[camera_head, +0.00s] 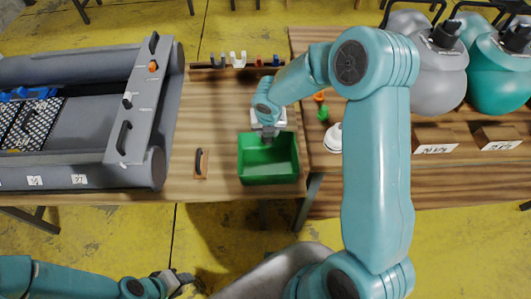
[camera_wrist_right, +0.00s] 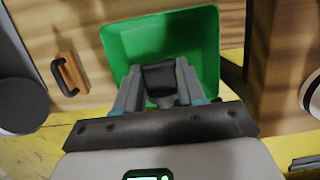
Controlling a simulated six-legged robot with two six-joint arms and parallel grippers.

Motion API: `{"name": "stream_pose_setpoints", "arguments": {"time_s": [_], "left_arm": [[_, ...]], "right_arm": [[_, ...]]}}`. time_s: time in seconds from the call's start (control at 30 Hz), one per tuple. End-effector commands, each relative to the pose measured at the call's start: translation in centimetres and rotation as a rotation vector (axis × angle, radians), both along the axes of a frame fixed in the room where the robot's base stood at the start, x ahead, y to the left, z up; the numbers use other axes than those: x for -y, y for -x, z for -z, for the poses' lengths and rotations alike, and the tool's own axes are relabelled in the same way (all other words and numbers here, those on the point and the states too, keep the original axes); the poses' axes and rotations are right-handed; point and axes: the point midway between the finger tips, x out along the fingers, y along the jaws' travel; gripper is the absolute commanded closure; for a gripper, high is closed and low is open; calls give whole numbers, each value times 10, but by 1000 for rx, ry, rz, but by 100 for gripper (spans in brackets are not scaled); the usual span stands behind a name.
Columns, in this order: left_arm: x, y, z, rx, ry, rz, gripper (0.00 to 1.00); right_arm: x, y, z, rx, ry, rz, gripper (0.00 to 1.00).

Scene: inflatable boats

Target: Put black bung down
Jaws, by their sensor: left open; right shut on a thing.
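The black bung (camera_wrist_right: 158,78) is between the fingers of my right gripper (camera_wrist_right: 160,88) in the right wrist view. That gripper is shut on it. A green bin (camera_wrist_right: 205,50) lies behind and below the bung there. In the head view my right gripper (camera_head: 267,133) is over the back part of the green bin (camera_head: 270,180), and the bung is hidden or too small to make out. My left gripper (camera_head: 182,283) is open and empty, low in front of the table.
A grey inflatable boat (camera_head: 85,140) lies on the left of the wooden table (camera_head: 225,110). A dark handle on a small wooden block (camera_head: 201,163) is left of the bin. A rack (camera_head: 235,62) stands behind. A white round thing (camera_head: 333,138) and grey and teal pumps (camera_head: 495,75) are at right.

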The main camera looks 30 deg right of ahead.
Motion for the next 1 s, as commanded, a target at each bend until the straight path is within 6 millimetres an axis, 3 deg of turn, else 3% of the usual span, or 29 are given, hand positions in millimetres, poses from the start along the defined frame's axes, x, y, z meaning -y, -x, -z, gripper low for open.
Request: {"name": "stream_pose_setpoints", "arguments": {"time_s": [0.03, 0.2, 0.43, 0.6, 1.0], "left_arm": [[0, 0, 8, 0, 0, 0, 57], [0, 0, 20, 0, 0, 0, 57], [0, 0, 26, 0, 0, 0, 57], [0, 0, 35, 0, 0, 0, 57], [0, 0, 37, 0, 0, 0, 57]], "right_arm": [[-1, 2, 21, -5, -2, -3, 95], [-1, 0, 64, -3, -1, 0, 95], [-2, -2, 89, 0, 0, 2, 95], [-2, -4, 118, -1, 0, 3, 95], [-2, -5, 127, 1, 0, 3, 95]]}}
